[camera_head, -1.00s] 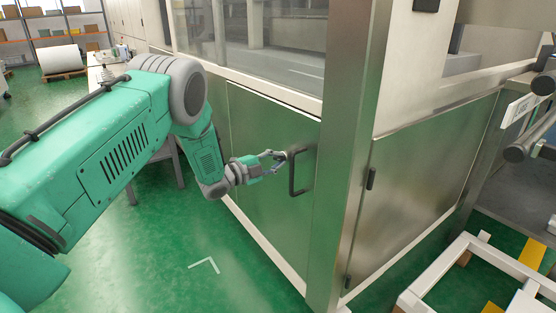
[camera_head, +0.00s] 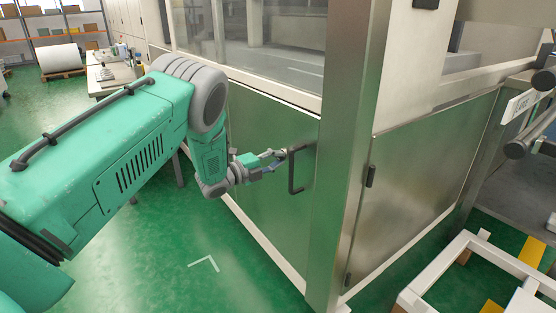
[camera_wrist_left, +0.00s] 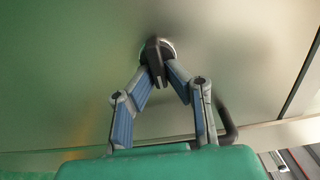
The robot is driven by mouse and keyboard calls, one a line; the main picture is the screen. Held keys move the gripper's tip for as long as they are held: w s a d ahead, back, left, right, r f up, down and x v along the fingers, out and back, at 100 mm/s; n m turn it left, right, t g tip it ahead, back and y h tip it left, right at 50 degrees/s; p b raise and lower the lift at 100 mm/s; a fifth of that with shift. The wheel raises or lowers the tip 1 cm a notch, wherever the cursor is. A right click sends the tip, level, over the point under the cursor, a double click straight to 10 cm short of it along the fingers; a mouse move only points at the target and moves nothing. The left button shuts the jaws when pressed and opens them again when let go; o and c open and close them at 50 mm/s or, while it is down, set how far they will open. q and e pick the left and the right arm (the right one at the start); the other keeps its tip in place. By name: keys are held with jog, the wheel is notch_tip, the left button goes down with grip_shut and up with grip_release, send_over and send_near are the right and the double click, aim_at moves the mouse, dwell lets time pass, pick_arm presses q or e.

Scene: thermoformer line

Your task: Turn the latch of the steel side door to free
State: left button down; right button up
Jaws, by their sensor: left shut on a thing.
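The steel side door (camera_head: 258,165) is the lower panel of the machine's left face, and it looks closed. The latch (camera_wrist_left: 155,57) is a dark turn knob on a round bright base on the door. My left gripper (camera_head: 279,156) reaches it from the left, and in the left wrist view its two blue-padded fingers (camera_wrist_left: 158,75) are shut on the knob. The knob stands nearly upright in that view, slightly tilted. In the head view the latch is mostly hidden by the fingertips. A black door handle (camera_head: 293,170) is just right of the gripper. My right gripper is not in view.
A steel corner post (camera_head: 345,160) stands right of the door, with another steel panel (camera_head: 425,180) beyond it. A white frame (camera_head: 440,275) lies at lower right. A table (camera_head: 118,78) stands behind my left arm. Green floor (camera_head: 160,265) is clear before the door.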

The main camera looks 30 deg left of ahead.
pick_arm(q)
jog(key=shift+s+a+f, duration=0.1)
jog(key=shift+f, duration=0.2)
jog(key=c, duration=1.6)
grip_release()
jog(key=shift+a, duration=0.1)
jog(key=shift+r, duration=0.1)
jog(key=v, duration=1.1)
jog(key=shift+s+a, duration=0.2)
jog(key=shift+s, duration=0.15)
